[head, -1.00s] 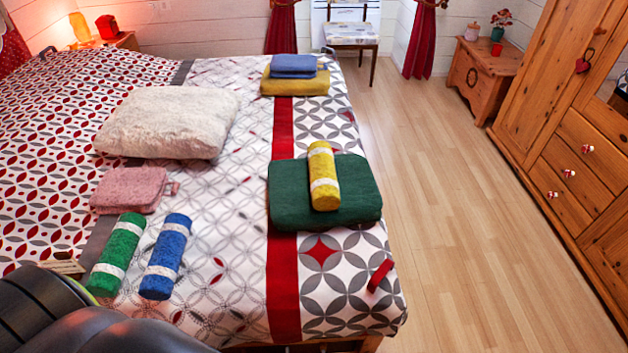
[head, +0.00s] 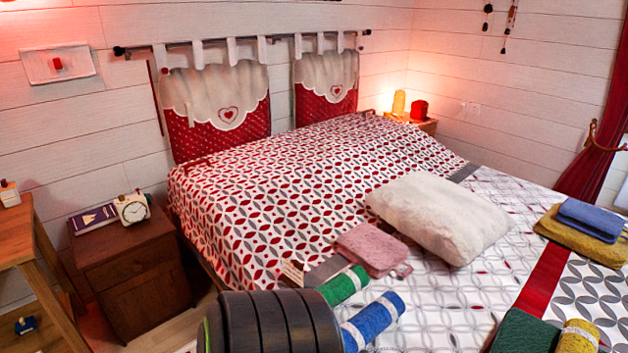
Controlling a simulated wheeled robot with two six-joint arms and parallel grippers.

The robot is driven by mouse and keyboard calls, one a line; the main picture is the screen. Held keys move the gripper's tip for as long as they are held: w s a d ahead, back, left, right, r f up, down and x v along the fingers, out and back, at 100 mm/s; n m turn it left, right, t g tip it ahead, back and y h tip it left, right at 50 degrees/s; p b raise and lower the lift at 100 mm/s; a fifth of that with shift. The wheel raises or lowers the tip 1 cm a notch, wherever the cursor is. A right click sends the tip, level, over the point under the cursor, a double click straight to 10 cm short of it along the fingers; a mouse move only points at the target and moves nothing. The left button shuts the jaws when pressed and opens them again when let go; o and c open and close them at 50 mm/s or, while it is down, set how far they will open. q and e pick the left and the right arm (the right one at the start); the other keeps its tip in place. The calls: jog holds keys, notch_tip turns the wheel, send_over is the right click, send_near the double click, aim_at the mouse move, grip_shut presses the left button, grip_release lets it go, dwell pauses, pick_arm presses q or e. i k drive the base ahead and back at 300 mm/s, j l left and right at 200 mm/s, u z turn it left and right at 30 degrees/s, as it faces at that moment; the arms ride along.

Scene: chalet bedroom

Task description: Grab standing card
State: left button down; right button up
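A small beige card (head: 292,272) stands on the bed, left of the folded pink cloth (head: 371,248) and just beyond my dark arm part. Its face carries dark marks too small to read. My dark, ribbed arm part covers the bottom middle of the head view, close in front of the card and the green roll (head: 343,286). No fingertips of my left or right gripper show.
The bed (head: 290,190) holds a white pillow (head: 440,217), a blue roll (head: 372,321), a yellow roll (head: 578,338) and folded towels. A nightstand (head: 130,270) with an alarm clock (head: 132,208) and book (head: 94,218) stands left. A wooden table (head: 25,240) stands farther left.

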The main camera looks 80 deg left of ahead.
aim_at(294, 277)
jog(key=u, duration=2.55)
